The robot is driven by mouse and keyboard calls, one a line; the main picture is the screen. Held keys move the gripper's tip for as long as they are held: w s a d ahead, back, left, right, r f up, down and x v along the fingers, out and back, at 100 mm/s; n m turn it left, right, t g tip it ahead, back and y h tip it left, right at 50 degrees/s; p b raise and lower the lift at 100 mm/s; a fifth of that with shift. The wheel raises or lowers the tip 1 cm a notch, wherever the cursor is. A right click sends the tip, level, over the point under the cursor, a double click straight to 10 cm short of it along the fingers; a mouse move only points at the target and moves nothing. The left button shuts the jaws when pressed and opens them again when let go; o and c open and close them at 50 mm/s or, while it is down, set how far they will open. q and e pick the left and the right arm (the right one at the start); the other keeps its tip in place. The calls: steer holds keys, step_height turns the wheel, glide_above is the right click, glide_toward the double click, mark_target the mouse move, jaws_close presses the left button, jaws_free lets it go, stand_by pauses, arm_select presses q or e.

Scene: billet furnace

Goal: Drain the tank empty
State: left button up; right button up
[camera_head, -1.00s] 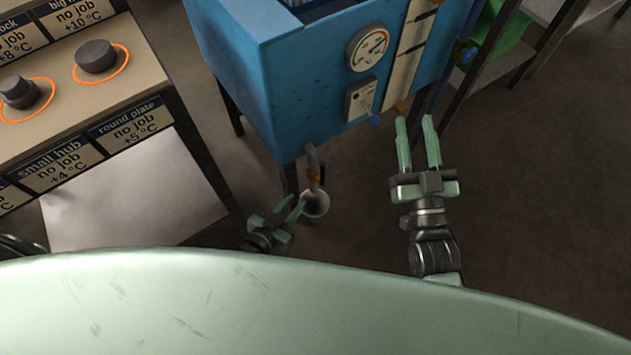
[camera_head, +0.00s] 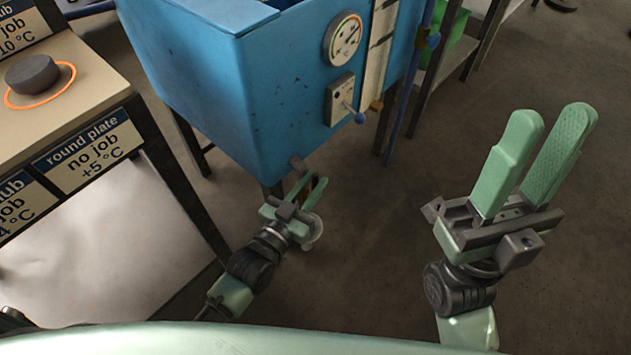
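The blue tank (camera_head: 205,85) stands at the top centre, with a round gauge (camera_head: 344,40) and a small switch panel (camera_head: 340,98) on its front. A drain pipe (camera_head: 297,163) comes out at its lower front corner. My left gripper (camera_head: 316,181) is at this drain outlet, its fingers apart and pointing up toward the tank; it hides most of the drain valve, and I cannot tell whether it touches the handle. My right gripper (camera_head: 552,115) is open and empty, right of the tank.
A bench (camera_head: 95,85) with labels and a dark round piece (camera_head: 32,73) in an orange ring stands at the left. A blue-knobbed lever (camera_head: 358,118) sticks out of the switch panel. A green bin (camera_head: 445,45) is on a rack behind. The floor at the right is clear.

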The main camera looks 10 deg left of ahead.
arm_select(q)
steer(key=shift+w+d, duration=0.35)
steer(key=shift+w, duration=0.3)
jaws_close()
steer(key=shift+f, duration=0.1)
stand_by(0.9)
